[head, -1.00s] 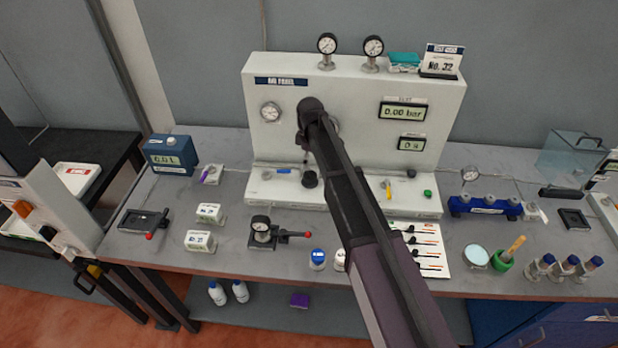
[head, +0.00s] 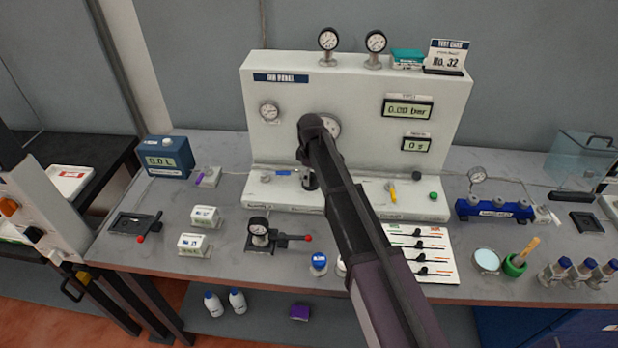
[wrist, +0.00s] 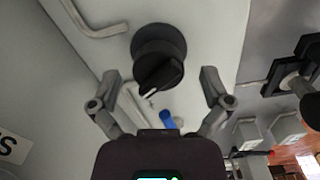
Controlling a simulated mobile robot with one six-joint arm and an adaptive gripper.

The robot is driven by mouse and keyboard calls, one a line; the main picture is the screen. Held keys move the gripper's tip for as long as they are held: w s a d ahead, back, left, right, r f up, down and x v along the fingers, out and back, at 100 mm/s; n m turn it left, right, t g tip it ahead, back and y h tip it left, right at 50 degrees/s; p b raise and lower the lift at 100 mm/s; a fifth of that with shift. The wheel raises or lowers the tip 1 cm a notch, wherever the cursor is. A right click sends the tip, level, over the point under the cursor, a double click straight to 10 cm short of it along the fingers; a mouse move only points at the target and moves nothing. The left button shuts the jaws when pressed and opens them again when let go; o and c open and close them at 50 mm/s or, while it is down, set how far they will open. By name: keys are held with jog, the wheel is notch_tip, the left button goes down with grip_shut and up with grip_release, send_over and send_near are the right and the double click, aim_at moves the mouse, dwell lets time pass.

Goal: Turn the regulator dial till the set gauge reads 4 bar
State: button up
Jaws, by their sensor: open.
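The black regulator dial (wrist: 158,62) is in the upper middle of the wrist view, with a white pointer mark slanting to the lower left. In the head view a black knob (head: 310,181) shows low on the air panel, partly behind my arm. My gripper (wrist: 160,78) is open, its fingers apart on either side of the dial's lower part, with visible gaps and nothing held. The head view hides the fingers. Two round gauges are on the panel face, one at left (head: 269,111) and one partly behind my wrist (head: 331,126). Their readings are too small to tell.
A blue lever (wrist: 168,120) lies beyond the dial in the wrist view, and a bent metal pipe (wrist: 95,25) is at upper left. The panel's display (head: 407,108) reads 0.00 bar.

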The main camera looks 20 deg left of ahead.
dwell(0.3)
jog(key=c, duration=1.2)
jog(key=shift+a, duration=0.25)
jog(key=shift+o, duration=0.2)
jog(key=shift+d, duration=0.25)
jog(key=shift+m, duration=0.3)
jog(key=shift+d+f+m, duration=0.1)
jog(key=shift+m, duration=2.9)
jog(key=shift+s, duration=0.1)
